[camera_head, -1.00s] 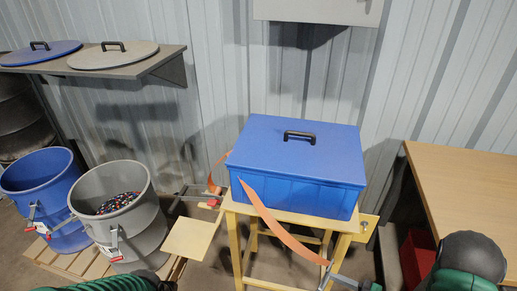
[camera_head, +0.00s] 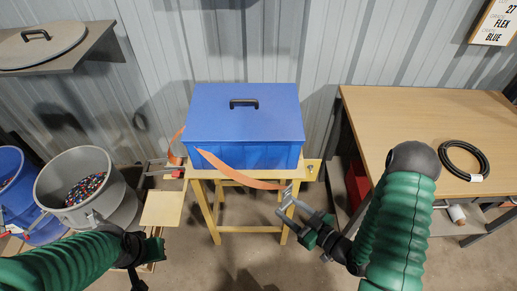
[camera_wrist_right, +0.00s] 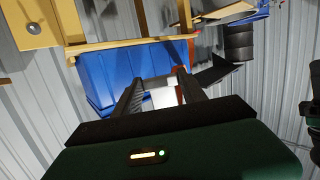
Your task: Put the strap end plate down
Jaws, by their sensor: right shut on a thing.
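The orange strap (camera_head: 240,174) runs from the left of the blue lidded box (camera_head: 245,115) across its front to the right. At its end is the grey metal end plate (camera_head: 287,197), just below the front edge of the yellow stand (camera_head: 213,174). My right gripper (camera_head: 291,211) is shut on the plate and holds it off the floor. In the right wrist view a pale plate (camera_wrist_right: 163,97) shows between my right gripper's dark fingers (camera_wrist_right: 161,92). My left gripper (camera_head: 152,250) is low at the left; its jaws are unclear.
A yellow side board (camera_head: 162,208) sticks out left of the stand, near a grey bin (camera_head: 105,208) and a blue bin (camera_head: 12,220). A wooden table (camera_head: 400,115) with a black cable coil (camera_head: 447,158) stands at the right. A shelf with a lid (camera_head: 40,45) is upper left.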

